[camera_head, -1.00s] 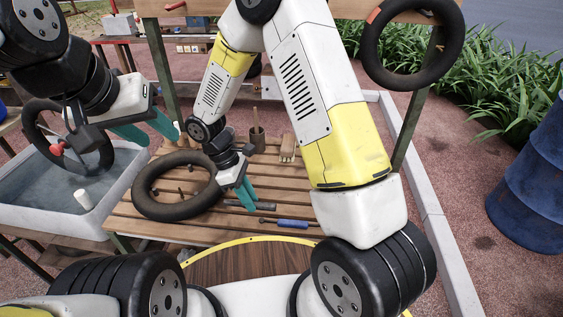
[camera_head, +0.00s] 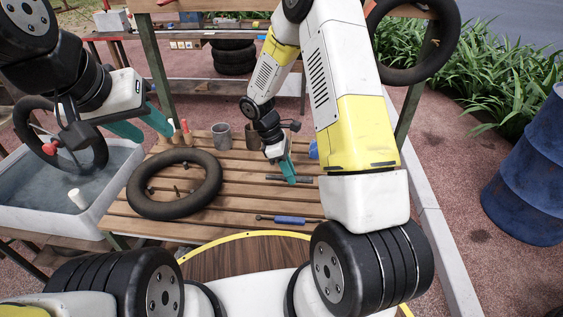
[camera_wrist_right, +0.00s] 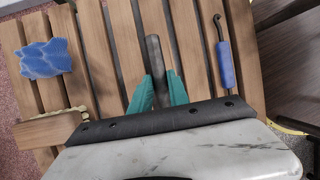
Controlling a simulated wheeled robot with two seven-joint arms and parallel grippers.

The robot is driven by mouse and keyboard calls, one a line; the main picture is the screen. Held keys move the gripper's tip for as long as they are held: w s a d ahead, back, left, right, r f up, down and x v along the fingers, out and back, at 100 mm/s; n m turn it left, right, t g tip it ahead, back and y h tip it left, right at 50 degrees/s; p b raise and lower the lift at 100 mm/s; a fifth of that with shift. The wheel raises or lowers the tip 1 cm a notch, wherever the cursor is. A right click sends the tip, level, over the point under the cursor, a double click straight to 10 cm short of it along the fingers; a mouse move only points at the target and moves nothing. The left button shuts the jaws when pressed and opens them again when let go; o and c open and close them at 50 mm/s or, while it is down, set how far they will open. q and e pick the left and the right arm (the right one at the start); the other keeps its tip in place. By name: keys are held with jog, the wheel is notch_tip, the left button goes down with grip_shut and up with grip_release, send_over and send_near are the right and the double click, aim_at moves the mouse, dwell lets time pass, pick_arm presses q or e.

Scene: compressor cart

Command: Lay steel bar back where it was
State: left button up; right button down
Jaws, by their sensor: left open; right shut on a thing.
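The steel bar (camera_head: 303,178) is a short dark grey rod at the right part of the slatted wooden table (camera_head: 240,212). My right gripper (camera_head: 290,178) is shut on it with teal fingers. In the right wrist view the bar (camera_wrist_right: 154,55) runs between the two fingertips (camera_wrist_right: 159,92) and sticks out beyond them. I cannot tell whether the bar touches the slats. My left gripper (camera_head: 145,122) is open and empty, at the left above the table's edge and the water basin.
A black tyre tube (camera_head: 140,196) lies on the table's left. A blue-handled tool (camera_head: 291,220) lies nearer me. Two metal cups (camera_head: 221,136) stand at the back. A blue sponge (camera_wrist_right: 45,58) and a wooden brush (camera_wrist_right: 48,131) lie beside the right gripper. A water basin (camera_head: 112,190) stands left.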

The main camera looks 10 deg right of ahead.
jog(key=shift+f, duration=1.75)
jog(key=c, duration=1.3)
grip_release()
jog(key=shift+f, duration=0.15)
jog(key=shift+o, duration=0.2)
notch_tip(320, 180, up, 21)
jog(key=a+m+t+y, duration=0.2)
jog(key=m, duration=0.1)
jog(key=s+d+r+m+t+y, duration=0.1)
jog(key=s+r+m+t+y, duration=0.3)
jog(key=s+r+m, duration=0.7)
jog(key=s+r+t, duration=0.2)
jog(key=s+r, duration=0.2)
jog(key=s, duration=0.3)
jog(key=shift+d+t, duration=0.2)
jog(key=shift+t, duration=0.2)
